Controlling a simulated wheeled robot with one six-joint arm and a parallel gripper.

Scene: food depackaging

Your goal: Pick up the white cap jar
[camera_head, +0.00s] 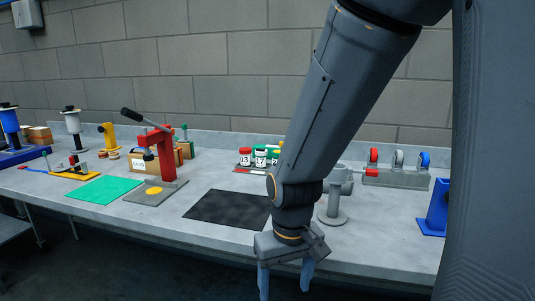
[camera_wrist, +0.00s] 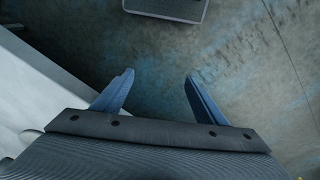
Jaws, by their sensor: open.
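A small group of jars stands on a low rack (camera_head: 250,171) toward the back of the workbench in the head view. A jar with a red cap (camera_head: 245,158) is at the left, and a jar with what looks like a white cap (camera_head: 261,158) is beside it. More jars behind and to the right are partly hidden by my arm. My gripper (camera_head: 285,287) hangs at the bench's front edge, well in front of the jars, pointing down. Its fingers are apart and empty. In the wrist view, my gripper (camera_wrist: 160,80) is over the floor, with no jar in sight.
A black mat (camera_head: 229,208) and a green mat (camera_head: 104,189) lie on the workbench (camera_head: 180,218). A red lever press (camera_head: 160,160) stands left of the jars. A grey pedestal (camera_head: 333,203), a rack of coloured discs (camera_head: 397,175) and a blue stand (camera_head: 437,205) are to the right.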

